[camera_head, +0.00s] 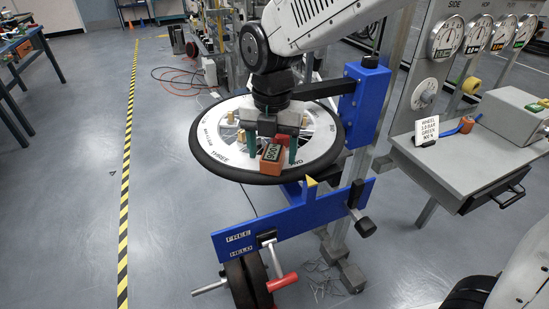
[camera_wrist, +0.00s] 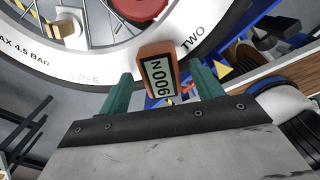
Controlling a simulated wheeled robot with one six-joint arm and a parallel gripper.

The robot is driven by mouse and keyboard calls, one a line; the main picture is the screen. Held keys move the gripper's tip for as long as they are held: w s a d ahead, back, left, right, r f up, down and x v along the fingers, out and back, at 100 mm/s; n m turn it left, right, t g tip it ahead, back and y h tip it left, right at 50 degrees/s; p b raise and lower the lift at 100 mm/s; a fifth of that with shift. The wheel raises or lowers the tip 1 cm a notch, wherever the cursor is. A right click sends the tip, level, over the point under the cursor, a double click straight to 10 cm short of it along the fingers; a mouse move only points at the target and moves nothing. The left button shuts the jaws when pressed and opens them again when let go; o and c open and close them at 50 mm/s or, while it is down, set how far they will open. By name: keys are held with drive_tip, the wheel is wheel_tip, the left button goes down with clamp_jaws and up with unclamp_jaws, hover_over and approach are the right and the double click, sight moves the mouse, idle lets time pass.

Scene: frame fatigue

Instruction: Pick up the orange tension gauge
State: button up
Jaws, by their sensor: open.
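The orange tension gauge (camera_head: 271,155) is a small block with a display that reads 900 N in the wrist view (camera_wrist: 158,75). In the head view it is near the front edge of the horizontal wheel (camera_head: 213,151). My gripper (camera_head: 268,150) points down over the wheel. In the wrist view its two green fingers (camera_wrist: 163,92) are open, one on each side of the gauge and apart from it. Whether the gauge rests on the rim or on something below is hard to tell.
A blue stand (camera_head: 367,105) holds the wheel, with a blue panel (camera_head: 290,222) marked FREE and HELD below. A red part (camera_wrist: 220,8) sits near the wheel's middle. At right, a grey bench (camera_head: 463,165) carries a white sign (camera_head: 427,131). Open floor lies left.

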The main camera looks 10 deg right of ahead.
drive_tip(key=shift+f, duration=0.8)
drive_tip(key=c, duration=1.2)
drive_tip(key=shift+r, duration=0.1)
drive_tip(key=shift+r, duration=0.55)
wheel_tip(320, 180, up, 2)
drive_tip(key=shift+r, duration=0.1)
drive_tip(key=s+d, duration=0.2)
drive_tip(key=s, duration=0.5)
drive_tip(key=s+d+r, duration=0.1)
drive_tip(key=s+d, duration=0.1)
drive_tip(key=s, duration=0.6)
drive_tip(key=shift+s+d+r, duration=0.2)
drive_tip(key=shift+d+r, duration=0.05)
drive_tip(key=shift+d, duration=0.1)
